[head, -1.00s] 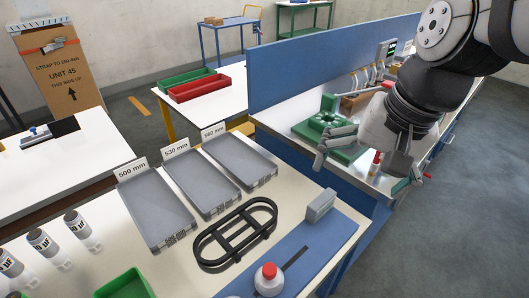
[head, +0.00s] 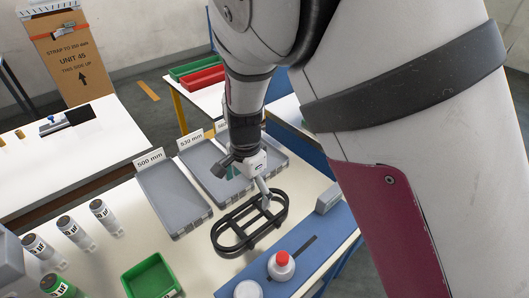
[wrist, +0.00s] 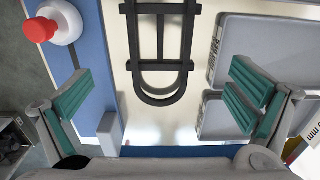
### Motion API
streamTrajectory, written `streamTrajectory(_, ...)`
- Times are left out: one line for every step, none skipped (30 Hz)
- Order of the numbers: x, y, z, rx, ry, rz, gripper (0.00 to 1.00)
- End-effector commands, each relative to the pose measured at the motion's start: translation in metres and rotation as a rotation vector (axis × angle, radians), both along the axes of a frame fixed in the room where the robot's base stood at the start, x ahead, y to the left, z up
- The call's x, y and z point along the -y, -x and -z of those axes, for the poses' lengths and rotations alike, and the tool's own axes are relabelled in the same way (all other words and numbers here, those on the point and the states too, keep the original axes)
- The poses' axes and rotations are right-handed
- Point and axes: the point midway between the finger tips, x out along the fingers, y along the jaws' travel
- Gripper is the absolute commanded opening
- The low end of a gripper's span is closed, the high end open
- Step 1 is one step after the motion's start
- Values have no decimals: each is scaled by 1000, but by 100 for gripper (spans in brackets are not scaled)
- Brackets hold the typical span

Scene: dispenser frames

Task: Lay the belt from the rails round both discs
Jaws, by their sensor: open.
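A black oval loop, which appears to be the belt (head: 222,247), lies around a black rail frame with crossbars (head: 250,222) on the white table. In the wrist view the belt's rounded end (wrist: 160,98) and the rails (wrist: 160,35) show between my fingers. My gripper (head: 264,198) is above the far right end of the loop, seemingly clear of it. In the wrist view my gripper (wrist: 165,92) is open, with teal finger pads wide apart and nothing between them. I cannot make out the two discs in the current views.
Grey trays labelled 500 mm (head: 175,200) and 530 mm lie behind the loop. A green bin (head: 150,280) and several labelled cylinders (head: 75,232) are at left.

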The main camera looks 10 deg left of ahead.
Motion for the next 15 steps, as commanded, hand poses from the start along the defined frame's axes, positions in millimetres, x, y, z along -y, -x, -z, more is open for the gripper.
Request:
streamTrajectory(2, 1, 12, -4, 4, 1, 100)
streamTrajectory(2, 1, 18, -4, 4, 1, 100)
streamTrajectory(2, 0, 26, -4, 4, 1, 100)
streamTrajectory(2, 0, 31, -4, 4, 1, 100)
streamTrajectory(2, 0, 37, -3, 4, 1, 100)
streamTrajectory(2, 0, 43, -4, 3, 2, 100)
streamTrajectory(2, 0, 47, -3, 2, 1, 100)
streamTrajectory(2, 0, 51, -3, 3, 0, 100)
streamTrajectory(1, 0, 56, -2, 2, -1, 100)
streamTrajectory(1, 0, 58, -2, 2, -1, 100)
streamTrajectory(1, 0, 60, -1, 1, 0, 100)
streamTrajectory(1, 0, 62, -1, 1, 0, 100)
streamTrajectory(1, 0, 63, -1, 1, 0, 100)
streamTrajectory(1, 0, 65, -1, 1, 0, 100)
streamTrajectory(1, 0, 67, -2, 1, 0, 100)
